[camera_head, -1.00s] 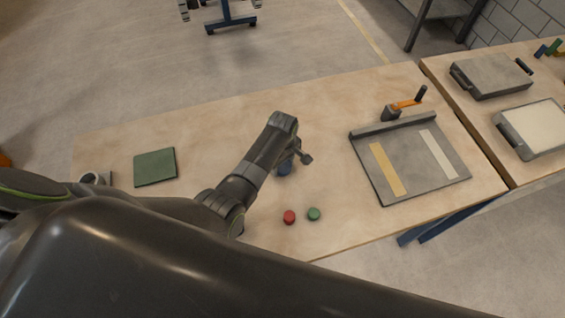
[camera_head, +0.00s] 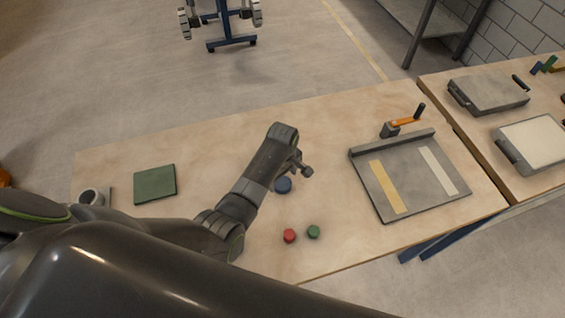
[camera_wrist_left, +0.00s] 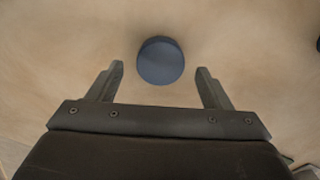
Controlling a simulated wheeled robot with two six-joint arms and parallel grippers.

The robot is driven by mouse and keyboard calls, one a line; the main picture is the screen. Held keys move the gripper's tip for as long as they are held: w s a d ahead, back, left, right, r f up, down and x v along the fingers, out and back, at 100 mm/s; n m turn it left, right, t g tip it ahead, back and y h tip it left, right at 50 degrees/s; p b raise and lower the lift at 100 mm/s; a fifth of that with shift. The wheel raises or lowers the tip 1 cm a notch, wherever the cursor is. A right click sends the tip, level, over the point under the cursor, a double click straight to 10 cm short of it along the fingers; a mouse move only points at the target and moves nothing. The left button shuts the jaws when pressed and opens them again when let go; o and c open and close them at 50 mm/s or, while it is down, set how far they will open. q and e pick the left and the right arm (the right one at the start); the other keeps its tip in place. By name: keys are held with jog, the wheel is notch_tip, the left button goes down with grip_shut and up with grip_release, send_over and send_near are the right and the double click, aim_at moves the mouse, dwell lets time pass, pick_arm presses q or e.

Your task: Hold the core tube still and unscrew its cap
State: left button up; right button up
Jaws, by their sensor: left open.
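A round, dark blue piece (camera_head: 283,185) is on the table beside my left forearm. It shows in the left wrist view (camera_wrist_left: 160,61) as a smooth disc or short cylinder seen from above. I cannot tell whether it is the core tube or its cap, and I see no other tube. My left gripper (camera_head: 301,168) is over the table close to the blue piece. In the wrist view its two fingers are apart and empty, with the blue piece ahead, between their lines and not gripped. My right gripper is not in view.
A red cap-like piece (camera_head: 289,236) and a green one (camera_head: 313,231) lie near the front edge. Wood between mat and arm is clear.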

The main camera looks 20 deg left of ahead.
aim_at(283, 183)
pick_arm(q)
notch_tip(283, 183, up, 9)
jog(key=shift+r+b, duration=0.15)
jog(key=shift+b, duration=0.15)
